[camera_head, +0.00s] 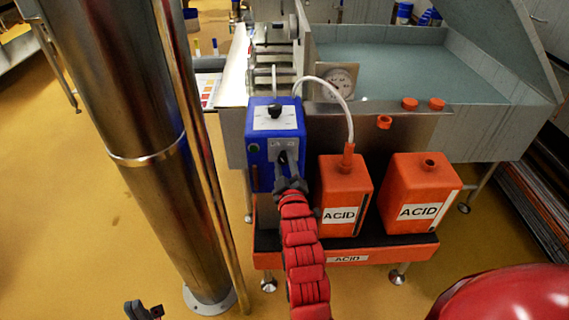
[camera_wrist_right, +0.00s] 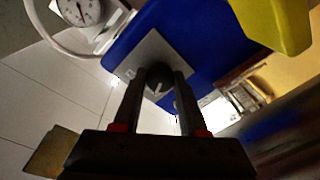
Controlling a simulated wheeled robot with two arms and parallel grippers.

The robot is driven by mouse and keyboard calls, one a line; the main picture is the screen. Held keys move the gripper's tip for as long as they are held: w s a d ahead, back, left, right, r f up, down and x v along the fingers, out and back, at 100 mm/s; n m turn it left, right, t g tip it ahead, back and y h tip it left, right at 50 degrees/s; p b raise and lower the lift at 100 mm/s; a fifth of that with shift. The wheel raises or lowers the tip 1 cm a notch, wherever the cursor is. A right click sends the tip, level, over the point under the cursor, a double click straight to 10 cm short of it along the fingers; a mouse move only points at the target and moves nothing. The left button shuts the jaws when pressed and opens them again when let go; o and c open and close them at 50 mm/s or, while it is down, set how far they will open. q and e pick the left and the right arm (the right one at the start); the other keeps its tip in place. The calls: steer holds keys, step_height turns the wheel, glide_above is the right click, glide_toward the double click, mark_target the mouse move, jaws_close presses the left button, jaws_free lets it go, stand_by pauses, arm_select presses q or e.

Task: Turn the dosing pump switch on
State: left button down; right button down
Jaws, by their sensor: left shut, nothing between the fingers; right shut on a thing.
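My left gripper (camera_head: 143,312) is shut and empty, low at the bottom edge, far from the pump.
Two orange ACID canisters (camera_head: 343,190) (camera_head: 417,192) stand right of the pump on a red-edged stand (camera_head: 388,254). A white hose (camera_head: 340,98) arcs from the nearer canister past a gauge (camera_head: 338,80). A steel vat (camera_head: 485,133) is behind. A thick steel column (camera_head: 140,110) rises at left.

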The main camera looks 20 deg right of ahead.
steer(key=m, duration=0.5)
steer(key=shift+f+b, duration=0.15)
steer(key=shift+b, duration=0.25)
steer(key=m+h, duration=0.1)
steer(key=m, duration=0.5)
steer(key=shift+a+t, duration=0.1)
steer(key=shift+t, duration=0.3)
steer(key=shift+m, duration=0.5)
steer(key=shift+c, duration=2.3)
jaws_free()
steer(key=p+v, duration=0.3)
steer(key=v, duration=1.4)
steer(key=shift+s, duration=0.2)
steer(key=shift+a, duration=0.1)
